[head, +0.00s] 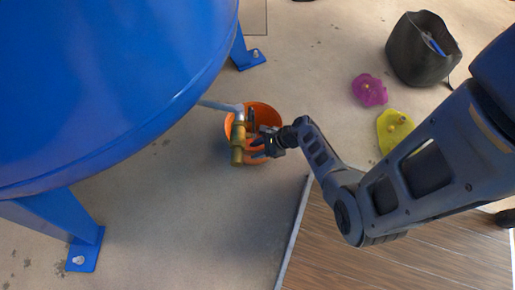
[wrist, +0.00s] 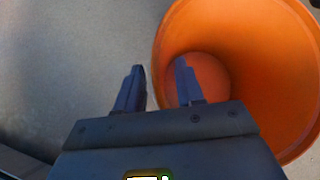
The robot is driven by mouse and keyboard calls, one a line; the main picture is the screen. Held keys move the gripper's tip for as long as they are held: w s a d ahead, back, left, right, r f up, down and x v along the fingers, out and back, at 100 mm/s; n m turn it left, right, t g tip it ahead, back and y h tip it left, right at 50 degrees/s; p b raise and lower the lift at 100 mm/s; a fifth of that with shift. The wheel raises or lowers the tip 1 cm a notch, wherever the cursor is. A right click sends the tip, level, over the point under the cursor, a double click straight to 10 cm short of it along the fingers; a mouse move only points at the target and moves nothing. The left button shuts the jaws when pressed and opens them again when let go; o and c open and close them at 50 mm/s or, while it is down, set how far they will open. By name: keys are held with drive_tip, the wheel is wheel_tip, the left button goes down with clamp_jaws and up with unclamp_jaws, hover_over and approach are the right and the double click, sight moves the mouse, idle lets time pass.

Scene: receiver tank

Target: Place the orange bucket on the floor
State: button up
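The orange bucket (head: 272,113) is below a brass valve (head: 238,144) at the edge of the blue tank; its open top faces up. I cannot tell whether it hangs or rests on the floor. My gripper (head: 262,146) is at the bucket's near side in the head view. In the wrist view the bucket (wrist: 275,60) fills the right side, and my gripper (wrist: 160,85) has its fingers apart. The left finger shows outside the bucket and the right finger in front of its opening, with the rim's left edge between them.
The blue tank (head: 90,80) stands on blue legs (head: 62,215) at the left. A black bag (head: 420,55), a magenta item (head: 369,90) and a yellow item (head: 393,130) lie at the right. A wooden surface (head: 345,255) is at the lower right. The concrete floor (head: 190,215) is clear lower left.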

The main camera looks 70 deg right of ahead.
drive_tip(key=shift+r, duration=0.1)
drive_tip(key=shift+s+r, duration=0.15)
drive_tip(key=shift+r, duration=0.1)
drive_tip(key=p+v, duration=0.5)
drive_tip(key=v, duration=0.5)
drive_tip(key=s+a+r+n+g+h, duration=0.1)
drive_tip(key=s+a+r+n+h, duration=0.2)
drive_tip(key=a+n, duration=0.35)
drive_tip(key=s+a+r+n+g+h, duration=0.1)
drive_tip(key=s+a+r+n+h, duration=0.1)
drive_tip(key=s+a+r+n, duration=0.35)
drive_tip(key=a+r+n+t, duration=0.3)
drive_tip(key=r+n, duration=0.3)
drive_tip(key=r, duration=0.4)
drive_tip(key=a+r+n+t+y, duration=0.1)
drive_tip(key=a+r+n+t, duration=0.1)
drive_tip(key=r+n, duration=0.4)
drive_tip(key=a+r+n+t+y, duration=0.1)
drive_tip(key=a+r+n+t, duration=0.2)
drive_tip(key=r, duration=1.2)
drive_tip(key=a+n, duration=0.2)
drive_tip(key=shift+n+t, duration=0.3)
drive_tip(key=shift+n, duration=0.1)
drive_tip(key=shift+s, duration=0.2)
